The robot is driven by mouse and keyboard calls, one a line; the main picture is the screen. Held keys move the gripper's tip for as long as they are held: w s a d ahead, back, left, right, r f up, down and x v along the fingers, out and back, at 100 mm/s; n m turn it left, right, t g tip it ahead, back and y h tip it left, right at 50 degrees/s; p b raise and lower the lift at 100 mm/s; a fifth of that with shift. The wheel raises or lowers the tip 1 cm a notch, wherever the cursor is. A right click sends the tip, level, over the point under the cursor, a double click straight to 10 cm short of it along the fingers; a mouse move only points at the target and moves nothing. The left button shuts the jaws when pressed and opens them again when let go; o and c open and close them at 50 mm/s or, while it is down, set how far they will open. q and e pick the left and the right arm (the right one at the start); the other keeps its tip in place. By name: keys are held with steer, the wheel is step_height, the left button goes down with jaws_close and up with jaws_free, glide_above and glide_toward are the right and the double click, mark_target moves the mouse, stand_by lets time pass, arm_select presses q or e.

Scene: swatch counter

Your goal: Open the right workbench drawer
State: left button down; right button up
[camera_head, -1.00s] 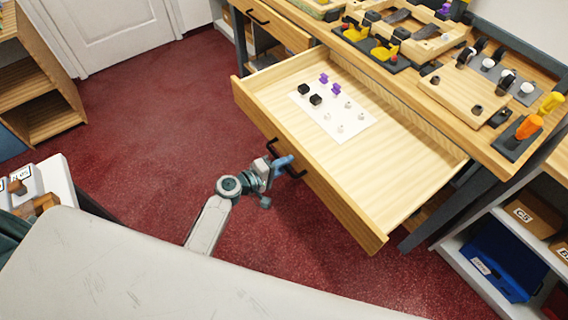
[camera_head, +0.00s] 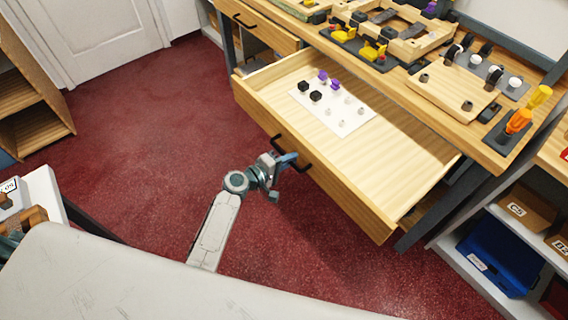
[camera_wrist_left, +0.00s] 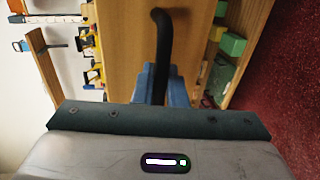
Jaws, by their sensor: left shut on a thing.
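The right workbench drawer (camera_head: 345,185) stands pulled far out from the bench in the head view. Inside it lies a white sheet (camera_head: 347,126) with small black, purple and white pieces. Its black handle (camera_head: 290,153) is on the front panel. My left gripper (camera_head: 287,161) is shut on this handle. In the left wrist view the black handle (camera_wrist_left: 160,50) runs between the blue fingers (camera_wrist_left: 160,84), in front of the wooden drawer front (camera_wrist_left: 125,45). My right gripper is in neither view.
The workbench top (camera_head: 425,95) holds wooden fixtures, yellow clamps and an orange-handled tool (camera_head: 519,122). The closed left drawer (camera_head: 262,30) is beside the open one. A shelf with a blue bin (camera_head: 494,262) stands at right. Red floor (camera_head: 150,130) is clear at left.

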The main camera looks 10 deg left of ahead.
arm_select(q)
steer(key=c, duration=1.6)
jaws_free()
steer(key=shift+s+a, duration=0.1)
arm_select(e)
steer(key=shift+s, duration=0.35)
